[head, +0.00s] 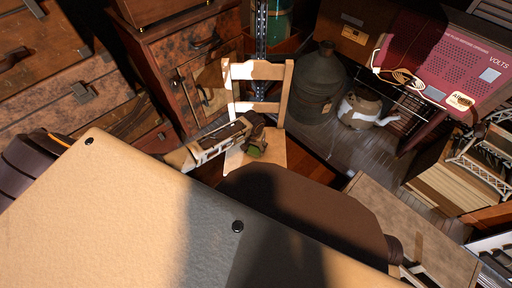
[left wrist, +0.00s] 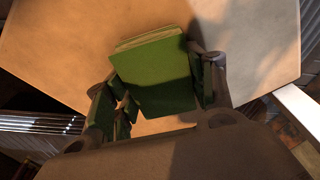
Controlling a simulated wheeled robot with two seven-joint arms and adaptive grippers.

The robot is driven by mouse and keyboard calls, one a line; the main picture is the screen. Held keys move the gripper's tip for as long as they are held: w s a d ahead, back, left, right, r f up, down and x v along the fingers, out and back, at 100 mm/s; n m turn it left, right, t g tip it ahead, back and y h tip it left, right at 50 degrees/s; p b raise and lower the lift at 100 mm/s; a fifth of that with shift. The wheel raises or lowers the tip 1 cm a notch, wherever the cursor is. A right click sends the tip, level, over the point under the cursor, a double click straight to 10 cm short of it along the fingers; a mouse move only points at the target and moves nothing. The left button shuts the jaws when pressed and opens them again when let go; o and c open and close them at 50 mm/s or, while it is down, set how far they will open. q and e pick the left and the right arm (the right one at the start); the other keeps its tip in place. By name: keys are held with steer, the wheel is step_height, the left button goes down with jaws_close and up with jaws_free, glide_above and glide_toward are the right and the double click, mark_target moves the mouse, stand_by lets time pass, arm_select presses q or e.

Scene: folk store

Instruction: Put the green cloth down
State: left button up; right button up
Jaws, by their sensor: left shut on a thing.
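My left gripper (head: 257,143) is over the seat of a wooden chair (head: 271,148) in the head view. In the left wrist view the cloth (left wrist: 155,72) looks like a flat, folded block with layered edges, held between the fingers of the left gripper (left wrist: 160,88). A pale surface (left wrist: 95,40) lies beneath it. I cannot tell whether the cloth touches that surface. My right gripper is not in view.
A dark metal jug (head: 318,88) and a pale kettle (head: 361,109) stand on the floor right of the chair. A wooden cabinet (head: 190,65) stands behind left. A red device (head: 440,55) is at the upper right. Some floor (head: 350,145) is clear.

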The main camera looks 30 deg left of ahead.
mark_target(255, 148)
arm_select(q)
steer(key=shift+s+f, duration=0.15)
steer(key=shift+f, duration=0.3)
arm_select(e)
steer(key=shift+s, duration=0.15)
arm_select(q)
steer(key=o, duration=0.9)
steer(key=shift+f, duration=0.15)
steer(key=shift+c, duration=0.2)
steer(key=shift+o, duration=1)
steer(key=shift+f, duration=0.2)
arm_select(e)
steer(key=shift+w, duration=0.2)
arm_select(q)
steer(key=shift+r, duration=0.2)
